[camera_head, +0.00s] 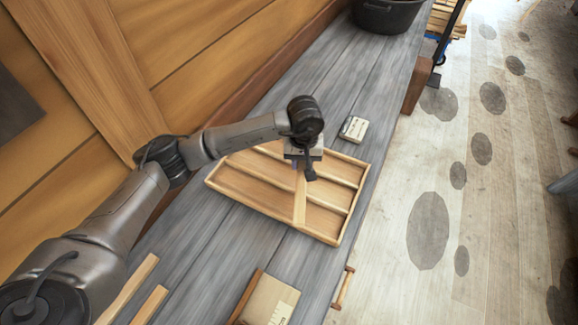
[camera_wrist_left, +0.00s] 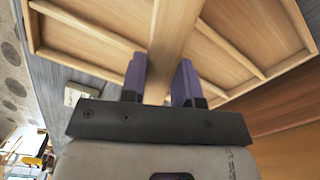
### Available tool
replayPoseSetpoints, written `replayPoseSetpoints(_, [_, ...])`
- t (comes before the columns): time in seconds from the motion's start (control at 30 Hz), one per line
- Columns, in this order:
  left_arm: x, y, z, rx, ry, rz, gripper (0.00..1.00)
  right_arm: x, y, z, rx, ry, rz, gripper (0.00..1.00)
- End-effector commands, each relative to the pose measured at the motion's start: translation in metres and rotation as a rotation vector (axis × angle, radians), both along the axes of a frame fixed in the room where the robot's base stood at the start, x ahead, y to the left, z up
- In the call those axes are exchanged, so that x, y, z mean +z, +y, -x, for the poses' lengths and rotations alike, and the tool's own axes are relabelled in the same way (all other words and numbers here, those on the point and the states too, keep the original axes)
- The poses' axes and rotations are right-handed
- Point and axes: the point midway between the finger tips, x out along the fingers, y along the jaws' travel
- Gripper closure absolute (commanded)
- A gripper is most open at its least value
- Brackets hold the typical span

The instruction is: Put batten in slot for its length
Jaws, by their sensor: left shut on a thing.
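My left gripper (camera_head: 308,172) is over the middle of a shallow wooden tray (camera_head: 235,196) on the grey bench. The tray has thin dividers that form long slots. The gripper is shut on a light wooden batten (camera_head: 299,203), which shows below the fingers and points toward the tray's near side. In the left wrist view the batten (camera_wrist_left: 172,45) runs between the two purple fingers (camera_wrist_left: 160,80), across the line of the tray's dividers (camera_wrist_left: 225,45). I cannot tell whether the batten touches the tray. Two more battens (camera_head: 134,284) lie at the bench's near left. My right gripper is not in view.
A small labelled box (camera_head: 353,129) sits beyond the tray. A box with a label (camera_head: 270,300) stands at the near edge of view. A black tub (camera_head: 386,14) is at the far end. A wooden wall (camera_head: 200,45) rises along the left of the bench.

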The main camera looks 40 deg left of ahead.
Motion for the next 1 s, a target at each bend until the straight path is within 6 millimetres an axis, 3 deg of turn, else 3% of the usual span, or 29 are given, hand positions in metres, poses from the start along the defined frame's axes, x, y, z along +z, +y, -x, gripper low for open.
replayPoseSetpoints(0.1, [-0.014,0.023,-0.002,0.003,0.003,0.0,1.0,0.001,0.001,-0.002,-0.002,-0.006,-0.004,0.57])
replayPoseSetpoints(0.33, [-0.029,0.048,-0.006,0.0,0.001,0.001,1.0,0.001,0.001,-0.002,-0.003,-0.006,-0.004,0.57])
replayPoseSetpoints(0.57, [-0.035,0.052,-0.006,-0.003,0.001,0.0,1.0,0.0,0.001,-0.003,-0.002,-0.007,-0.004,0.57])
replayPoseSetpoints(0.87, [-0.069,0.052,-0.006,-0.002,0.003,0.001,1.0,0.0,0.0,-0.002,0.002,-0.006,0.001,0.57])
replayPoseSetpoints(1.0, [-0.072,0.052,-0.007,-0.003,-0.001,0.001,1.0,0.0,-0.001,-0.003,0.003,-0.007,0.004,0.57])
